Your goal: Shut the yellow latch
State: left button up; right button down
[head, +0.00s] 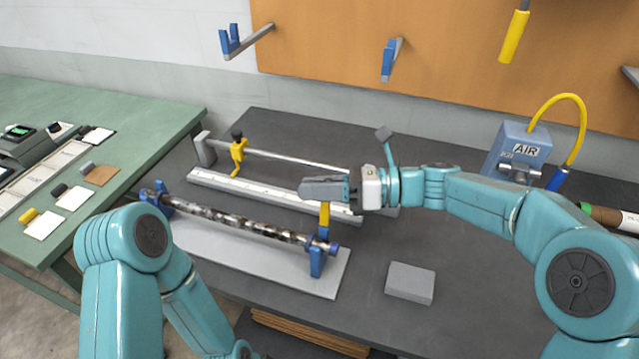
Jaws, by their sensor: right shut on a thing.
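The yellow latch (324,216) stands upright at the right blue roller holder (318,262). My right gripper (322,189) comes in from the right, its fingers closed on the latch's upper end and hiding its tip. A dark, mottled metal roller (235,222) lies across two blue holders on a pale base plate (200,243). The left blue holder (163,198) carries the roller's far end. My left arm is at the lower left; its gripper is out of the picture.
Behind the roller is a white-scaled rail (240,188) with a rod and a yellow slider (238,152). A grey block (410,282) lies on the dark bench at the right. A blue AIR box (520,148) stands at the back right. A green table (130,115) is at the left.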

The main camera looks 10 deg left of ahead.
jog(key=s+n+b, duration=0.1)
jog(key=s+n+t+b, duration=0.1)
jog(key=n, duration=0.1)
jog(key=shift+s+a+f+h, duration=0.1)
jog(key=shift+s+a+h, duration=0.1)
jog(key=shift+h, duration=0.2)
jog(key=s+a+f+n+t+h+b, duration=0.1)
jog(key=s+f+n+t+b, duration=0.3)
jog(key=n+b, duration=0.8)
jog(key=shift+s+a+f+n+t+h+b, duration=0.25)
jog(key=shift+s+f+b, duration=1.15)
jog(key=shift+b, duration=4.15)
jog(key=shift+w+f, duration=0.2)
jog(key=c, duration=1.1)
grip_release()
jog(key=shift+s+d, duration=0.1)
